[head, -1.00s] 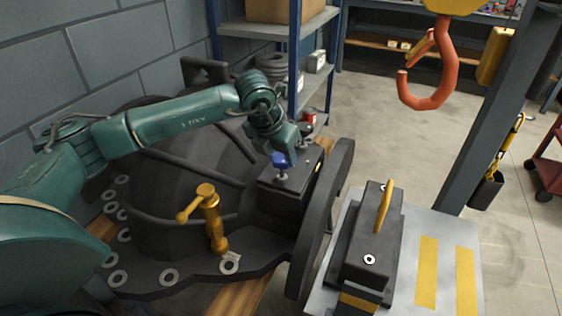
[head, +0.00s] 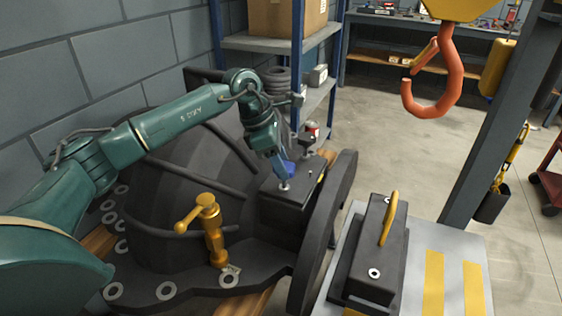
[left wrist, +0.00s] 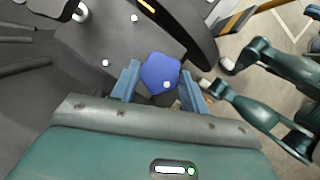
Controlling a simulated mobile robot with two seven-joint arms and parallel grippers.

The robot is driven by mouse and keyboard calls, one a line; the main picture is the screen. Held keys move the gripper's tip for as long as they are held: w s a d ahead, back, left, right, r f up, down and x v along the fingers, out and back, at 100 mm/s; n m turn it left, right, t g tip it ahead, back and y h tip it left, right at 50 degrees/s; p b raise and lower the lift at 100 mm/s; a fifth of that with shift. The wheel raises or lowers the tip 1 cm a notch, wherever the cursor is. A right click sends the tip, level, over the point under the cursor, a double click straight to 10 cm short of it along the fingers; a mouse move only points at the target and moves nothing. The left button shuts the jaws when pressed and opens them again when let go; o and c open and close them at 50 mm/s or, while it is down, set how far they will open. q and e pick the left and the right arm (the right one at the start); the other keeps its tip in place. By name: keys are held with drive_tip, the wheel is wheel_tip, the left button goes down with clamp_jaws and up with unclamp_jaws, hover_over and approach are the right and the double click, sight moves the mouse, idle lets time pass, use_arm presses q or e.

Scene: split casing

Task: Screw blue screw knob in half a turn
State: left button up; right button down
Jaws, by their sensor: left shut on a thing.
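The blue screw knob (head: 287,168) stands on its pale screw on top of the dark block at the right of the casing. My left gripper (head: 281,162) reaches down to it from the upper left and covers part of it in the head view. In the left wrist view the lobed blue knob (left wrist: 160,73) sits between the two blue-grey fingers of my left gripper (left wrist: 160,84). The gripper is shut on the knob's sides. How far the knob is screwed in is hard to tell.
A red knob (head: 311,128) stands behind on the same block. A brass valve with a handle (head: 212,232) rises from the casing flange. A black block with a yellow handle (head: 378,245) rests on the grey table at right. An orange hook (head: 435,85) hangs at upper right.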

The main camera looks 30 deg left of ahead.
use_arm(q)
drive_tip(key=m+g, duration=0.1)
drive_tip(key=m, duration=0.2)
drive_tip(key=shift+w+m+h, duration=0.15)
drive_tip(key=shift+m+h, duration=0.15)
drive_tip(key=shift+m, duration=0.1)
drive_tip(key=m+g, duration=0.2)
drive_tip(key=m, duration=0.1)
drive_tip(key=shift+w+m, duration=0.15)
drive_tip(key=shift+m, duration=0.15)
drive_tip(key=m+g, duration=0.1)
drive_tip(key=m, duration=0.1)
drive_tip(key=m+g+y+b, duration=0.1)
drive_tip(key=m, duration=0.2)
drive_tip(key=shift+w+m, duration=0.15)
drive_tip(key=shift+m, duration=0.15)
drive_tip(key=o, duration=1)
drive_tip(key=shift+p+v, duration=1.45)
drive_tip(key=shift+v, duration=5.15)
